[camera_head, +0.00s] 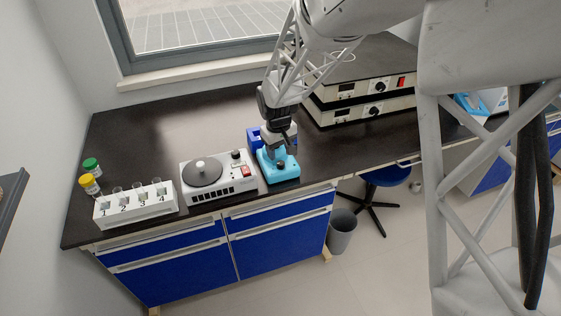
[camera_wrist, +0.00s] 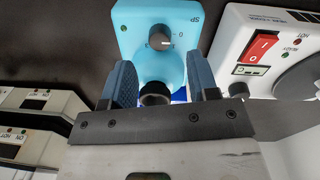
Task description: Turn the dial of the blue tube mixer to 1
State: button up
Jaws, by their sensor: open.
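The light-blue tube mixer (camera_head: 285,172) stands near the front edge of the black bench. In the wrist view its front face (camera_wrist: 133,20) shows a grey dial (camera_wrist: 161,37), with a 0 printed to the right of it. The dial's exact setting is hard to read. My gripper (camera_head: 281,150) is over the mixer, fingers pointing down. In the wrist view my gripper (camera_wrist: 160,75) is open and empty. The dial shows in the gap's line, beyond the fingertips, and no finger visibly touches it. The mixer's black round cup (camera_wrist: 155,94) appears between the fingers.
A white hotplate stirrer (camera_head: 219,180) with a red switch stands close left of the mixer. A dark-blue block (camera_head: 253,138) is behind it. A numbered tube rack (camera_head: 136,206) is farther left. Stacked cream instruments (camera_head: 360,110) stand behind right. Bench right of the mixer is clear.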

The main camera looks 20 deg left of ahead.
aim_at(281, 163)
jog(key=shift+w+d+f, duration=0.1)
jog(key=shift+f, duration=2.55)
jog(key=c, duration=0.9)
